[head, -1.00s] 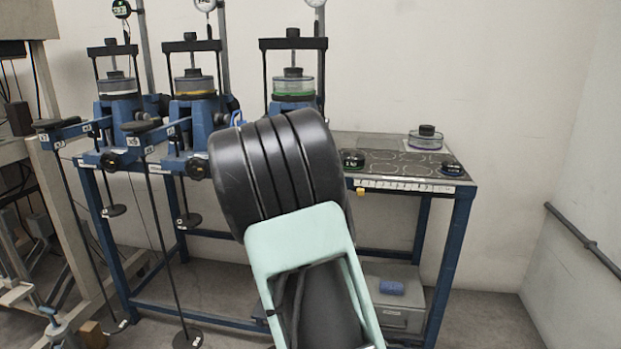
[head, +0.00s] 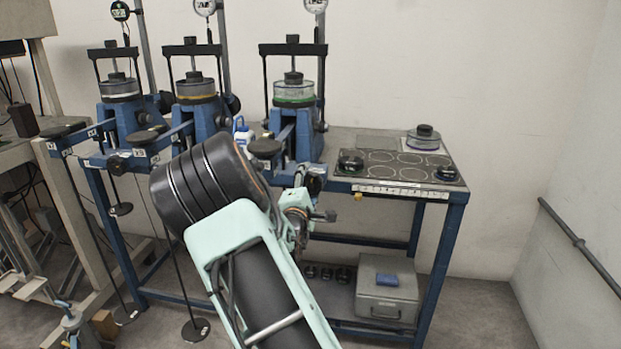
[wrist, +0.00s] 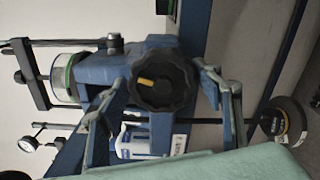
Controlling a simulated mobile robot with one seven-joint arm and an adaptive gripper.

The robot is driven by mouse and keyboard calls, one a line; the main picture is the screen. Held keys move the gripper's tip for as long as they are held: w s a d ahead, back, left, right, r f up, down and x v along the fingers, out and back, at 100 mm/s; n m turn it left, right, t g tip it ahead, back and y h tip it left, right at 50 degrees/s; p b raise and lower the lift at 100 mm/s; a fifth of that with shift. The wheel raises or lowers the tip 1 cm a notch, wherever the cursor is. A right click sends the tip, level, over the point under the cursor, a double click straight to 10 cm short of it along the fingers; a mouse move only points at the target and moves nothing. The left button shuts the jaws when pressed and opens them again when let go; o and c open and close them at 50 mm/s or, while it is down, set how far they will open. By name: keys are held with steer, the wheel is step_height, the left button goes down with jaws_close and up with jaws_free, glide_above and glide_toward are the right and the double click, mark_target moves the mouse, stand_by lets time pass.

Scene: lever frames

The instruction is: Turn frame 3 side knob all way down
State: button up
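Frame 3 (head: 305,135) is the right-hand blue lever frame, with a green-ringed cell (head: 295,92) on it. In the wrist view the frame lies sideways. Its side knob (wrist: 162,92) is black and lobed, with a yellow mark, near the middle of the wrist view. My gripper (wrist: 163,76) is open, with one finger on each side of the knob. I cannot tell whether either finger touches it. In the head view my gripper (head: 300,208) is at the table's front edge below frame 3, and the knob is not clear there.
Two similar frames (head: 198,120) stand to the left, with hanging rods and weights. A blue-white bottle (head: 243,134) stands beside frame 3. The tabletop right of it holds a dark marked mat (head: 388,158) with small cells. A grey box (head: 388,292) sits on the lower shelf.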

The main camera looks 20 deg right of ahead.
steer(key=shift+o, duration=0.2)
steer(key=shift+s+d+f, duration=0.1)
steer(key=shift+s, duration=0.1)
steer(key=shift+p+v, duration=0.85)
steer(key=shift+v, duration=2.15)
steer(key=shift+f, duration=0.1)
